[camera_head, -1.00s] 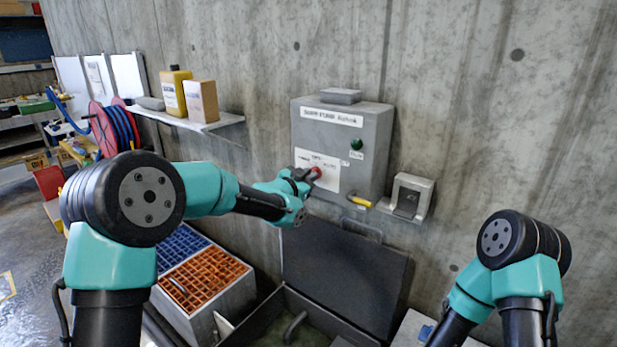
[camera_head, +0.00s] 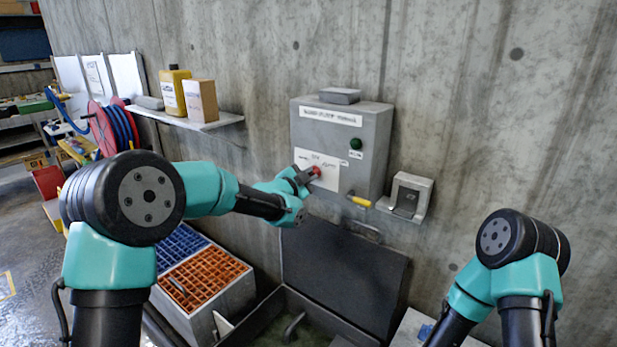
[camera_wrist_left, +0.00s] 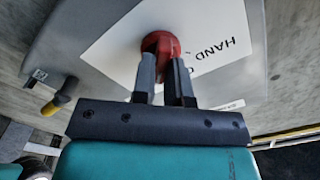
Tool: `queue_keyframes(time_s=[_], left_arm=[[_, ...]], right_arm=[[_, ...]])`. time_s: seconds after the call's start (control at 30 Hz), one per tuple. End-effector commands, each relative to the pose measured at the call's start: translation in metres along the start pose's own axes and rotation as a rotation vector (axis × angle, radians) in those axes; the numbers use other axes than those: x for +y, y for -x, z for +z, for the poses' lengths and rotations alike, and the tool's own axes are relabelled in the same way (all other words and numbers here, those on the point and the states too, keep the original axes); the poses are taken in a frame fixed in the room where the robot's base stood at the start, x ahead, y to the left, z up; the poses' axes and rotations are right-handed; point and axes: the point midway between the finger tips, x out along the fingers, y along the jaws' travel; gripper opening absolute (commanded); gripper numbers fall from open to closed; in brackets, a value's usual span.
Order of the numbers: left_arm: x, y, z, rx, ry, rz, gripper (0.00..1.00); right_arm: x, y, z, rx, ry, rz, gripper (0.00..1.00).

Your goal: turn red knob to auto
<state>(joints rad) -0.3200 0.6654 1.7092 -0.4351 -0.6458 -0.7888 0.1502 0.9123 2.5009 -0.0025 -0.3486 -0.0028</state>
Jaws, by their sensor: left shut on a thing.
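The red knob (camera_head: 315,171) sits on a white label plate (camera_head: 326,178) on the front of the grey control box (camera_head: 369,148). My left gripper (camera_head: 309,174) is shut on the red knob. In the left wrist view the two dark fingers (camera_wrist_left: 163,72) hold the knob (camera_wrist_left: 160,43) from either side. The label there shows the word HAND upside down beside the knob; other lettering is partly hidden by the fingers. I cannot read the knob's pointer position. My right arm shows at the lower right, but its gripper is outside the view.
A green button (camera_head: 355,143) is on the box, right of the knob. A yellow-handled thing (camera_head: 360,201) sticks out below it, beside a grey wall bracket (camera_head: 408,197). A shelf (camera_head: 212,123) with bottle and carton is at left. An open dark case (camera_head: 345,270) stands below.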

Motion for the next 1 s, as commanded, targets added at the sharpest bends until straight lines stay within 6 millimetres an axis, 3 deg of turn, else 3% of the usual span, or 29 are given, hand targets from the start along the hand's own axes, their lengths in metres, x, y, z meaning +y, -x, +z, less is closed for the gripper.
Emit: queue_keyframes(time_s=[0.1,0.13,0.37,0.73,1.0], left_arm=[[0.0,0.0,0.0,0.0,-0.001,0.001,0.0],[0.001,0.0,0.0,0.0,-0.001,0.001,0.17],[0.0,0.0,0.0,0.0,0.0,0.001,0.39],[0.0,0.004,0.0,0.0,0.001,0.001,0.39],[-0.001,0.037,0.0,-0.001,0.001,0.0,0.39]], right_arm=[[0.0,0.0,0.0,0.0,0.0,0.0,0.0],[0.0,0.0,0.0,0.0,0.0,0.0,0.0],[0.0,0.0,0.0,0.0,0.0,0.0,0.0],[0.0,0.0,0.0,0.0,0.0,0.0,0.0],[0.0,0.0,0.0,0.0,0.0,0.0,0.0]])
